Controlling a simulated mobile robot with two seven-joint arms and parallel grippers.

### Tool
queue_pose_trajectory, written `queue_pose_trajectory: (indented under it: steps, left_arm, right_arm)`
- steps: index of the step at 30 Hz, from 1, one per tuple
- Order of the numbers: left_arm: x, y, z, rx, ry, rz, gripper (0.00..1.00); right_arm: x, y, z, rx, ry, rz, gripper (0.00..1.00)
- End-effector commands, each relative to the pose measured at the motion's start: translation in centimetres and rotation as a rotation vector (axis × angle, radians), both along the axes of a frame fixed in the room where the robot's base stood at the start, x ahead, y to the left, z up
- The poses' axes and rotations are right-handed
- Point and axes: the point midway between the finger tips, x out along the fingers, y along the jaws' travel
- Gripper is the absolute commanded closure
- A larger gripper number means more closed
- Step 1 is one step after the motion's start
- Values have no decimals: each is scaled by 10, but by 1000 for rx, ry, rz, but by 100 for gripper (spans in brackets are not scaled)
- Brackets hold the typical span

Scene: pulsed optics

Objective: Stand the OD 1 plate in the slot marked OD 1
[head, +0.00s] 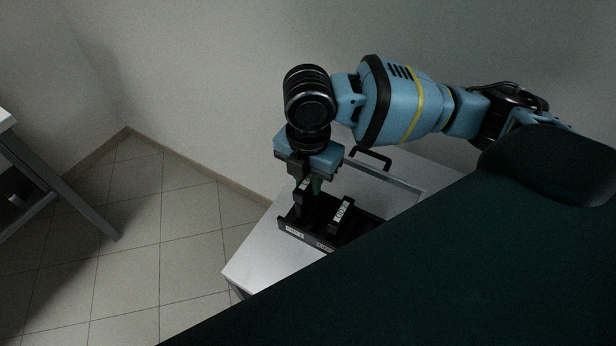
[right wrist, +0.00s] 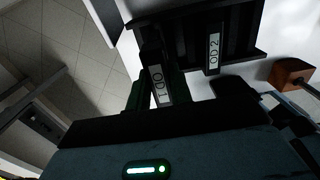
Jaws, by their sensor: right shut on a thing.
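My right gripper (head: 309,186) points down over the left end of a black rack (head: 372,226) and is shut on the dark OD 1 plate (head: 301,209). In the right wrist view the plate's OD 1 label (right wrist: 157,86) shows between the fingers. The plate is upright at the rack's left end, by a front label (head: 294,231) too small to read surely. I cannot tell whether its lower edge is fully seated. The OD 2 plate (head: 341,214) stands in the rack to the right; its label also shows in the right wrist view (right wrist: 214,50). My left gripper is out of view.
The rack stands on a pale table (head: 258,258) with an open corner at the left. A black handle (head: 371,158) and a grey frame lie behind the rack. A brown block (right wrist: 290,74) is at right in the right wrist view. Another table (head: 45,185) stands far left.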

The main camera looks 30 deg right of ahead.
Motion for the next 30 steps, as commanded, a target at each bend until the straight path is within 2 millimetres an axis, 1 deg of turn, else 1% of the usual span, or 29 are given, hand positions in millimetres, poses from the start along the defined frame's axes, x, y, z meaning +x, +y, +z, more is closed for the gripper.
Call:
queue_pose_trajectory:
  steps: [5,30]
  left_arm:
    - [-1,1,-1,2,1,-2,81]
    - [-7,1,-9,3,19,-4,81]
  right_arm:
    - [0,0,-5,0,1,0,100]
    - [0,0,-40,0,1,0,100]
